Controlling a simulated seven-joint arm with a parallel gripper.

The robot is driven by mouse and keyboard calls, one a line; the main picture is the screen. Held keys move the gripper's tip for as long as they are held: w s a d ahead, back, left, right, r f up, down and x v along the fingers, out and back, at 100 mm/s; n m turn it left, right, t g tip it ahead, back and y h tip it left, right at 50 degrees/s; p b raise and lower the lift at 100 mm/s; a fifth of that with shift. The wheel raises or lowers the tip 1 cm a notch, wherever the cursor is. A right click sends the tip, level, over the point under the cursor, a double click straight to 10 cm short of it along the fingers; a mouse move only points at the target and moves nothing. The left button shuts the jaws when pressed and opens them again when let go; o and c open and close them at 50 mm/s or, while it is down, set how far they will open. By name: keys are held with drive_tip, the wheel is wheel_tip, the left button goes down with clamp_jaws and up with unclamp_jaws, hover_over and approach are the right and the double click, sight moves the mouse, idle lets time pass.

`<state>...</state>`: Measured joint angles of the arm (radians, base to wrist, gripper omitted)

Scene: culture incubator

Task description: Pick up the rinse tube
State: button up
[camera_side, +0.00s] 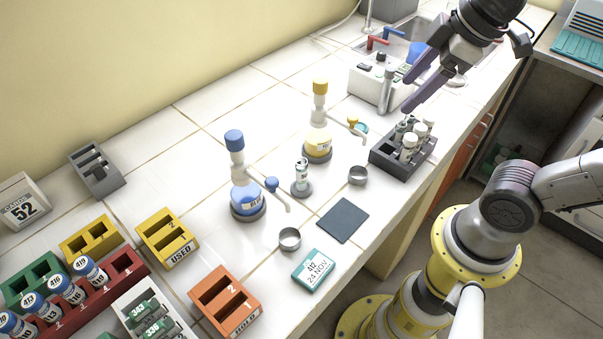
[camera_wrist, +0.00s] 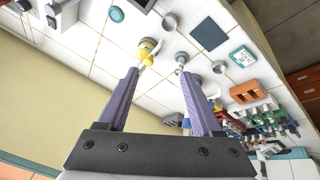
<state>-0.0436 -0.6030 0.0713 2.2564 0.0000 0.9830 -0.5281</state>
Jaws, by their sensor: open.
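No label reading "rinse" is legible, so I cannot tell which tube is the rinse tube. A dark grey rack (camera_side: 386,158) on the right of the bench holds several tubes with pale caps (camera_side: 409,143). A single small tube (camera_side: 302,168) stands upright in a round grey holder between the blue and yellow flasks. My gripper (camera_side: 408,100) is open, with purple fingers, above and just behind the grey rack.
A yellow-capped flask (camera_side: 318,145) and a blue-capped flask (camera_side: 246,200) with side spouts stand left of the rack. A white device (camera_side: 372,80) stands behind. A metal cup (camera_side: 358,175) and dark pad (camera_side: 342,220) lie nearer. Coloured racks fill the lower left.

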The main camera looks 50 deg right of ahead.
drive_tip(key=w+a+f+n+g, duration=0.1)
drive_tip(key=w+a+n+g, duration=0.1)
drive_tip(key=w+a+n, duration=0.45)
drive_tip(key=n+g, duration=0.2)
drive_tip(key=g, duration=0.1)
hover_over(302, 175)
drive_tip(key=f, duration=0.8)
drive_tip(key=shift+w+d+f, duration=0.1)
drive_tip(key=shift+d+f, duration=0.25)
drive_tip(key=shift+d, duration=0.05)
wheel_tip(302, 175, down, 8)
drive_tip(key=shift+r, duration=0.2)
drive_tip(key=shift+w+d+f, duration=0.1)
drive_tip(key=shift+w+f, duration=0.1)
drive_tip(key=shift+f, duration=1.25)
drive_tip(key=shift+w+f, duration=0.15)
drive_tip(key=shift+f, duration=1.25)
drive_tip(key=shift+c, duration=0.4)
clamp_jaws()
